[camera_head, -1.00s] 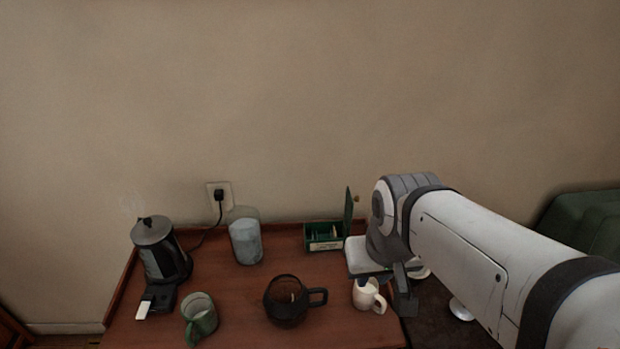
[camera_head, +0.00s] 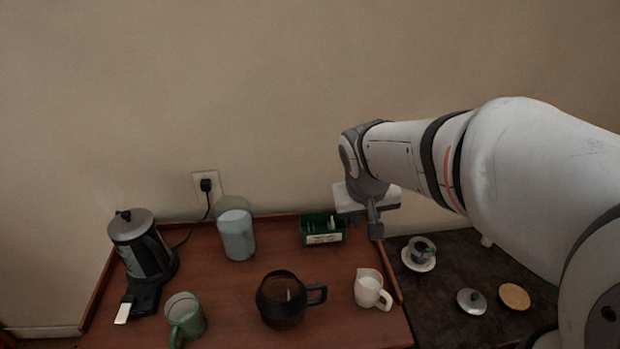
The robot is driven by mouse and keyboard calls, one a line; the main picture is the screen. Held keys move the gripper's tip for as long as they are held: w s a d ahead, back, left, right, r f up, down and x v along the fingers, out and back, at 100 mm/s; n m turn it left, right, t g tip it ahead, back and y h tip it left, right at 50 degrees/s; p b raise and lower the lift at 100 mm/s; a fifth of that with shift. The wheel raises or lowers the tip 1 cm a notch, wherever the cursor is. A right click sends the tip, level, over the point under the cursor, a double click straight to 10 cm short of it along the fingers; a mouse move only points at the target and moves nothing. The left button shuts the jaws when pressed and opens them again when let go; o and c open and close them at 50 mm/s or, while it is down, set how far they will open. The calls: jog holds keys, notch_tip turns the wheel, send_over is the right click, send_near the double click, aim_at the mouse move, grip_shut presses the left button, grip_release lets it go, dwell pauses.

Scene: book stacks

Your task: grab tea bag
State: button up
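A small green box (camera_head: 323,239) with a pale label stands at the back right of the wooden tray table. Light upright pieces that look like tea bags (camera_head: 320,225) show inside it. My gripper (camera_head: 364,219) hangs just right of the box, close to it in the picture. One grey finger points down and the other is not clearly visible, so its opening cannot be told. No tea bag is seen in it. The box's lid is not clearly visible behind my gripper.
The tray (camera_head: 226,304) also holds a kettle (camera_head: 140,252), canister (camera_head: 237,236), green mug (camera_head: 184,319), dark glass pot (camera_head: 283,302) and cream pitcher (camera_head: 370,289). A dark surface at right bears a cup (camera_head: 421,249) on a saucer and two lids.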

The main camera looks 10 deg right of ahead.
jog(key=t+h+b, duration=0.2)
jog(key=b, duration=0.7)
send_near(332, 222)
jog(key=d+f, duration=0.1)
jog(key=shift+n, duration=0.4)
jog(key=x, duration=0.8)
jog(key=shift+w+a, duration=0.3)
jog(key=shift+c, duration=0.2)
grip_shut()
